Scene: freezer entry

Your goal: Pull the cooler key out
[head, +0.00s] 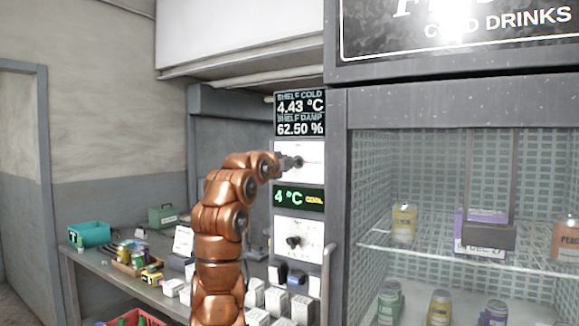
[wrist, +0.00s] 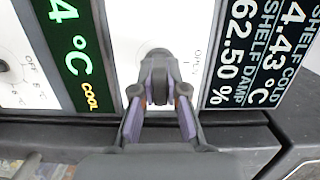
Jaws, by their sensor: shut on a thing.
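My gripper (head: 294,162) reaches to the upper white panel (head: 312,150) on the cooler's control column. In the wrist view my gripper (wrist: 160,92) is shut on the cooler key at that panel. The fingers hide most of the key, so I cannot tell how far it sits in its lock. A pale round plate (wrist: 150,50) shows behind the fingertips, with small lettering beside it.
A green display (head: 298,197) reads 4 °C and COOL. A black readout (head: 300,114) sits above the panel. A lower panel has a dark knob (head: 293,241). The glass-fronted cooler (head: 455,180) stands right, a cluttered bench (head: 110,268) left.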

